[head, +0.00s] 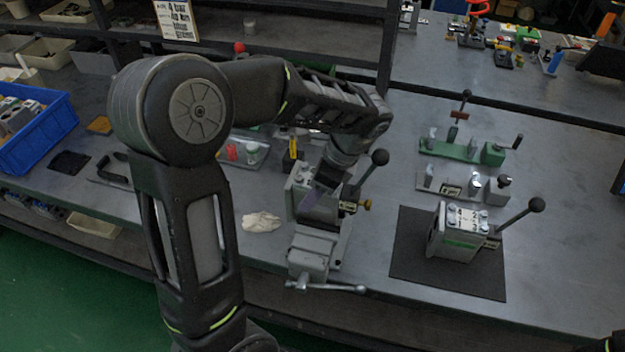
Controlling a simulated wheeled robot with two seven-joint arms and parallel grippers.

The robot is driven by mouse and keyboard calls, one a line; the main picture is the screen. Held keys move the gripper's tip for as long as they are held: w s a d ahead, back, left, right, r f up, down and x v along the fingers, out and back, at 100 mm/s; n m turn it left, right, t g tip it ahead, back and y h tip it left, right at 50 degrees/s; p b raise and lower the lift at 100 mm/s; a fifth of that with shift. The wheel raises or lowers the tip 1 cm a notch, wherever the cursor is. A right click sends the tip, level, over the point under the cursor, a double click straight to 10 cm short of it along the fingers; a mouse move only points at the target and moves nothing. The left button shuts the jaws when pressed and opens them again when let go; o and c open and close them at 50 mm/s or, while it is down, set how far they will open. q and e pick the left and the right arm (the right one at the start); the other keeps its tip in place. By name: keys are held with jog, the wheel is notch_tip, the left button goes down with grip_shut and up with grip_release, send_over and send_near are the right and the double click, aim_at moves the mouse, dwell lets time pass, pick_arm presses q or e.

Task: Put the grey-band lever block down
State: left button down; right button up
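A grey lever block (302,191) with a black-knobbed lever (379,158) and a brass-coloured fitting (364,205) is at or just above the grey vise (311,254). My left gripper (324,188) is over this block, with its fingers at the block's top. Whether they grip it is hard to see, and I cannot make out the block's band. A second lever block (461,222), with a green band and a lever to the right, stands upright on a dark mat (410,258). My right gripper is out of view.
A white crumpled cloth (261,222) lies left of the vise. The vise handle (335,288) sticks out at the bench's front edge. Green (447,150) and grey (444,184) fixtures stand behind the mat. A blue bin (40,138) is at far left. The mat's left strip is bare.

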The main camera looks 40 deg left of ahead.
pick_arm(q)
jog(key=shift+f, duration=0.2)
jog(key=c, duration=0.5)
grip_release()
jog(key=shift+f, duration=0.1)
jog(key=shift+r, duration=0.25)
jog(key=v, duration=0.5)
jog(key=shift+b, duration=0.3)
jog(key=p+v, duration=0.4)
jog(key=v, duration=0.1)
jog(key=shift+s+d+r, duration=0.1)
jog(key=shift+r, duration=0.3)
jog(key=shift+d+r+p, duration=0.3)
jog(key=shift+r+p, duration=0.2)
